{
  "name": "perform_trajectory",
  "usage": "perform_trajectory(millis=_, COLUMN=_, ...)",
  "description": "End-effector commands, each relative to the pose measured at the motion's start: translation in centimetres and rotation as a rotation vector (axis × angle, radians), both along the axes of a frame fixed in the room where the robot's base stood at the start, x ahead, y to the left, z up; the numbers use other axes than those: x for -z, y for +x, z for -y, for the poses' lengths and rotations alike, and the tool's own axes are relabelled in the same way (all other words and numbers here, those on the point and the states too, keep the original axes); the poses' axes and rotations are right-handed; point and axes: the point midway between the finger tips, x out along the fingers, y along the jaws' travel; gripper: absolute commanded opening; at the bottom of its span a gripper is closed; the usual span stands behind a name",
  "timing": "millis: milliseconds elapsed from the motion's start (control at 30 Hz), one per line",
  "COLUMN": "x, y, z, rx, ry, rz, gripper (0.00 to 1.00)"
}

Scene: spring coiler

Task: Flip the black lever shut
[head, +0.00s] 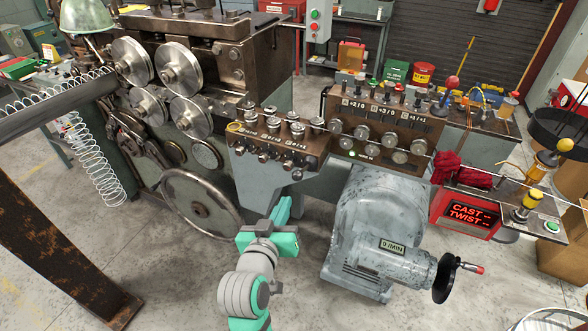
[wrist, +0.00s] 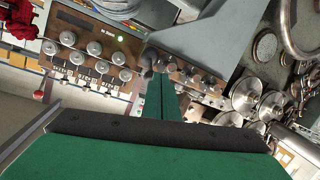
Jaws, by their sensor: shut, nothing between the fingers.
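My gripper (head: 288,200) is shut and empty, with its green fingers pointing up at the brown straightener panel (head: 240,147). A small dark piece (head: 297,175) sits at the panel's lower right corner, just beyond the fingertips; it may be the black lever, but I cannot tell for sure. In the wrist view the closed fingers (wrist: 161,82) reach the panel's edge, beside a dark rounded knob (wrist: 149,57). Whether the fingertips touch it cannot be told. The lever's position, open or shut, is not clear.
A second roller panel (head: 372,121) with metal knobs stands to the right. The grey motor housing (head: 375,225) with a black handwheel (head: 444,278) stands right of my arm. A large flywheel (head: 200,208) is on the left. Bare floor lies in front.

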Motion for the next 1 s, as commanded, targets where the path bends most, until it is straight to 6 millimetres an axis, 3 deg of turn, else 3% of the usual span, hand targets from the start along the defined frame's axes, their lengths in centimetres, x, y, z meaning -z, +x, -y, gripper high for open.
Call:
perform_trajectory(millis=33, x=-1.5, y=0.5, z=-0.2, rx=0.012, ry=0.01, rz=0.008, gripper=0.0)
perform_trajectory(millis=200, x=-5.3, y=1.5, z=-0.4, rx=0.063, ry=0.045, rz=0.015, gripper=0.0)
perform_trajectory(millis=400, x=-8.6, y=2.0, z=-0.6, rx=0.106, ry=0.086, rz=0.015, gripper=0.0)
perform_trajectory(millis=633, x=-10.0, y=2.0, z=-0.7, rx=0.127, ry=0.108, rz=0.012, gripper=0.0)
perform_trajectory(millis=1000, x=-10.0, y=2.1, z=-0.7, rx=0.129, ry=0.109, rz=0.011, gripper=0.0)
